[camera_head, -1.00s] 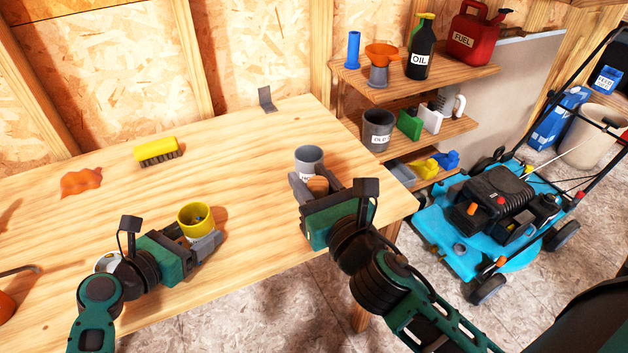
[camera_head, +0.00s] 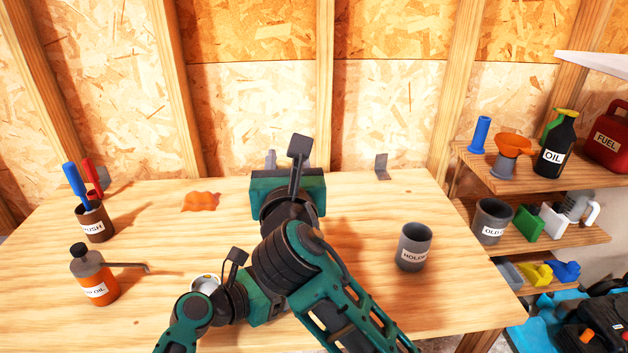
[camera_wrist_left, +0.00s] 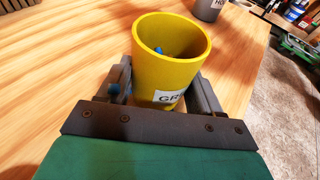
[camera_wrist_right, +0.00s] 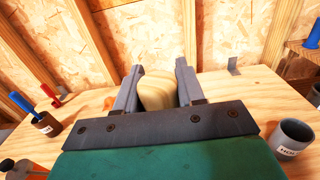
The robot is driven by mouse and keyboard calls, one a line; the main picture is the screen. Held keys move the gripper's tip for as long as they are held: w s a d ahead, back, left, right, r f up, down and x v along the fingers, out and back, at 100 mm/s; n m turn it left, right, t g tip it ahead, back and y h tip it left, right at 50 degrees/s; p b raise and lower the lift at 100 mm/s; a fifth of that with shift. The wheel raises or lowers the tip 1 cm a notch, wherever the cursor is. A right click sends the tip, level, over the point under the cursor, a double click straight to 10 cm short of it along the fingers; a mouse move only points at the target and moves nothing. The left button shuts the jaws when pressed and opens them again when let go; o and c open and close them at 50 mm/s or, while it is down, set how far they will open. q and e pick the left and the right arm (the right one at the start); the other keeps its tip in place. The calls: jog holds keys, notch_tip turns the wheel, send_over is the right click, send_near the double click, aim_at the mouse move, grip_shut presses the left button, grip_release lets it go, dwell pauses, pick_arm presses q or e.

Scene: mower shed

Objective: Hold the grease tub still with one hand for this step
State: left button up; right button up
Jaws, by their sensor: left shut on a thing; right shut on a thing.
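The yellow grease tub (camera_wrist_left: 168,55), with a label that starts "GR", stands between the fingers of my left gripper (camera_wrist_left: 163,78) in the left wrist view. The gripper is shut on its sides. Something small and blue shows inside the tub. In the head view my right arm hides the tub and the left fingertips. My right gripper (camera_wrist_right: 157,80) is shut on a pale, wooden-looking block (camera_wrist_right: 157,93), which points toward the back wall. In the head view the right gripper is over the back of the table, and its own body hides the block.
A grey cup labelled "HOLD.." (camera_head: 414,247) stands on the right of the table (camera_head: 380,310). A brown cup with brushes (camera_head: 94,222), an oil bottle (camera_head: 92,275) and an orange rag (camera_head: 201,201) are on the left. A shelf (camera_head: 530,183) stands beyond the right edge.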

notch_tip(320, 180, down, 12)
jog(key=shift+f, duration=0.25)
dwell(1.1)
jog(key=shift+s, duration=0.1)
dwell(0.5)
